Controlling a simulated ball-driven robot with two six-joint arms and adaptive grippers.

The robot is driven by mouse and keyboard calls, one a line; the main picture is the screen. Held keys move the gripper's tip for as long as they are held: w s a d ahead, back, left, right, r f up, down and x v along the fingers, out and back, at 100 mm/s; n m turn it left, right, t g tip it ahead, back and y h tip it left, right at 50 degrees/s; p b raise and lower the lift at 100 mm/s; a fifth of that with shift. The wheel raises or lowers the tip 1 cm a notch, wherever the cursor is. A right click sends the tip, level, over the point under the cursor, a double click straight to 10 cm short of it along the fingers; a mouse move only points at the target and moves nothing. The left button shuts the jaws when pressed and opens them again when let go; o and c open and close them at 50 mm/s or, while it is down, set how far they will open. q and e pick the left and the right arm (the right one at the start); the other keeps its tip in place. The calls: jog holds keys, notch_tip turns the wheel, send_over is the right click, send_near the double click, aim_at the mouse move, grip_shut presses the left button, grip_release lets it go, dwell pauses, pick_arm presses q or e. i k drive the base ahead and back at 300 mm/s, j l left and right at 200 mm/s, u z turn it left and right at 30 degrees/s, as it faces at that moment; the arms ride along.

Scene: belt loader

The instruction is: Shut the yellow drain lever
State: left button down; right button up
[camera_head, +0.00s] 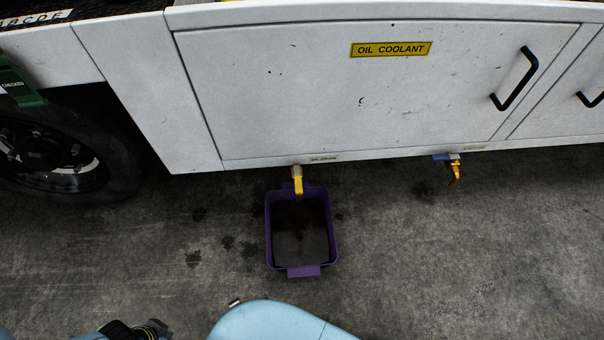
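The yellow drain lever (298,186) hangs pointing down from a small valve under the lower edge of the white panel. It is above the back edge of a purple bin (304,271), which holds dark liquid. No gripper is near the lever. A dark mechanism at the bottom left edge appears to be part of my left gripper (136,331). It is cut off by the frame, and its fingers cannot be made out. My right gripper is not in view.
A second valve with a blue handle (440,157) and a brass-coloured spout (454,176) sits to the right. The panel bears an OIL COOLANT label (391,49) and a black handle (515,79). A wheel (48,150) stands at left. The stained floor around the bin is clear.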

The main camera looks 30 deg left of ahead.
aim_at(297, 179)
jog(key=u, duration=0.75)
